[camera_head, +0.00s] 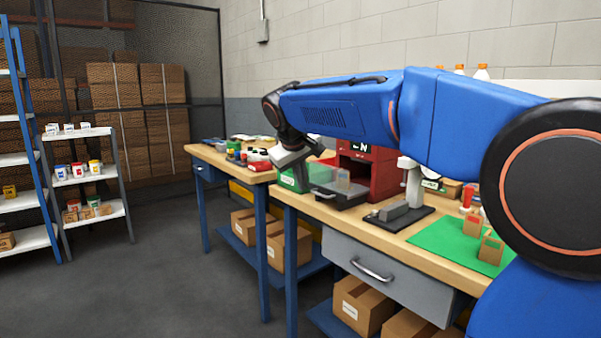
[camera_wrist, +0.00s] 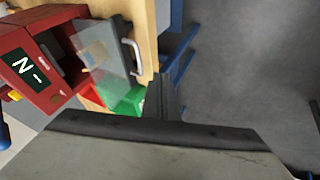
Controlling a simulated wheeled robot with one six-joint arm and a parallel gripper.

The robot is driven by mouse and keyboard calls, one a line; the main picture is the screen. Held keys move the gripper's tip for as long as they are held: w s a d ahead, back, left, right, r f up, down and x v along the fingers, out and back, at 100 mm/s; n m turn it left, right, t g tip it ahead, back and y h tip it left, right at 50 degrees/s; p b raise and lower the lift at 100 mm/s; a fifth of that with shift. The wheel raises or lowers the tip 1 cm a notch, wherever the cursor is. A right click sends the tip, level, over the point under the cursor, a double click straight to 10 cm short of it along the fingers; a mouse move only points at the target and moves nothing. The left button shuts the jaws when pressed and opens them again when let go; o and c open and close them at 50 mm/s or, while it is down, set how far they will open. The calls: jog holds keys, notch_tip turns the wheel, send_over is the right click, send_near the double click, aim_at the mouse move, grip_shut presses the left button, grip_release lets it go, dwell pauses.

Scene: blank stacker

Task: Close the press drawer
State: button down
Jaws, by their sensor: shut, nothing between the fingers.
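The red press (camera_head: 385,172) stands on the wooden workbench in the head view, and its red body with a dark label shows at the left of the wrist view (camera_wrist: 38,75). Its drawer (camera_head: 338,199) is pulled out toward the bench's front edge. In the wrist view the drawer (camera_wrist: 100,50) has clear sides and a pale handle (camera_wrist: 134,57) at its front. My gripper (camera_head: 283,156) is shut and empty, left of the drawer and above a green bin. Its fingers (camera_wrist: 168,95) appear apart from the drawer in the wrist view.
The green bin (camera_head: 296,180) stands beside the press on the left. A grey fixture on a black base (camera_head: 402,215) and a green mat (camera_head: 455,241) lie to the right. A bench drawer (camera_head: 385,277) is below. Open floor (camera_head: 165,270) lies at left.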

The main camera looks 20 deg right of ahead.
aim_at(329, 190)
jog(key=w+d+f, duration=0.2)
jog(key=d+f, duration=0.1)
jog(key=d, duration=0.1)
jog(key=shift+w+d+f, duration=0.2)
jog(key=shift+w+d, duration=0.1)
jog(key=shift+w, duration=0.05)
jog(key=shift+d, duration=0.1)
jog(key=w+d, duration=0.1)
jog(key=d, duration=0.3)
jog(key=w+d, duration=0.2)
jog(key=d, duration=0.2)
jog(key=w+d, duration=0.1)
jog(key=d, duration=0.2)
jog(key=shift+w+d, duration=0.15)
jog(key=shift+d, duration=0.25)
